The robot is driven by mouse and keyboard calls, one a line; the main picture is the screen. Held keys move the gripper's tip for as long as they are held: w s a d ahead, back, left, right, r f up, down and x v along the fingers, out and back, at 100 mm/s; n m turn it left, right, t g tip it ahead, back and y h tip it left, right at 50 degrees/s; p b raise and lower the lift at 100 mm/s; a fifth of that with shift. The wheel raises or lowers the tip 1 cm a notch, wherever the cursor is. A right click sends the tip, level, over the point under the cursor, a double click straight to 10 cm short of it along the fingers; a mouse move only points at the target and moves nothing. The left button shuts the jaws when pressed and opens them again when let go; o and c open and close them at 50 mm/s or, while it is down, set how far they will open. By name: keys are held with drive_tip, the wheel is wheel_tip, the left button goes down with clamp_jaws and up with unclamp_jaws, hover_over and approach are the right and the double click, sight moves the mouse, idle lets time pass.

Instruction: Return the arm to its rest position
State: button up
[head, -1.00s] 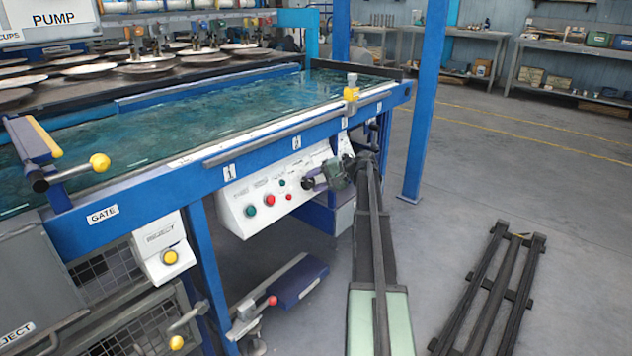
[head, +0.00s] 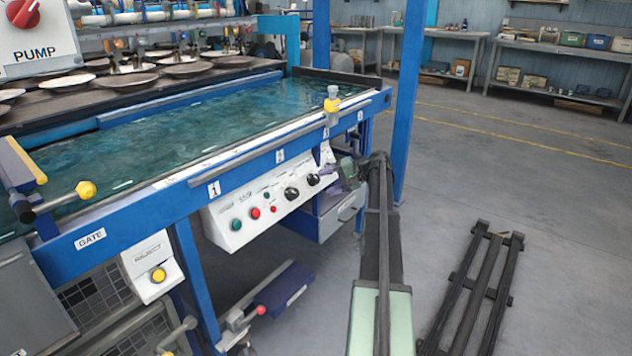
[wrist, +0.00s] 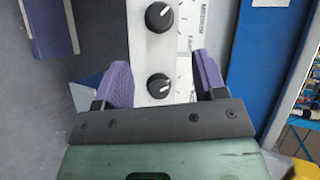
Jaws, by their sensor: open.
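My arm reaches up the middle of the head view, beside the right part of the plate dryer's control panel (head: 260,208). The fingertips are hard to make out in the head view. I cannot tell the gap between the fingers and the panel.
The blue tank frame (head: 235,178) and water tank (head: 190,120) lie to the left. A blue post (head: 405,105) stands behind my arm. A dark rail rack (head: 475,290) lies at right, with open floor around it.

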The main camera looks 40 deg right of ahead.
idle(0.4)
drive_tip(key=s+a+f+n+g+h, duration=0.3)
drive_tip(key=s+a, duration=0.3)
drive_tip(key=a, duration=1.1)
drive_tip(key=s+a+f+n+g+h, duration=0.35)
drive_tip(key=s+a, duration=0.35)
drive_tip(key=a, duration=0.9)
drive_tip(key=s+a+f+n+g+h, duration=0.35)
drive_tip(key=s+a, duration=0.25)
drive_tip(key=a, duration=1.1)
wheel_tip(320, 180, up, 38)
drive_tip(key=a+p, duration=0.1)
drive_tip(key=p, duration=3.6)
drive_tip(key=shift+w+a+f+t+y+p, duration=0.2)
drive_tip(key=shift+f+t+y+p, duration=0.1)
drive_tip(key=shift+y+p, duration=0.1)
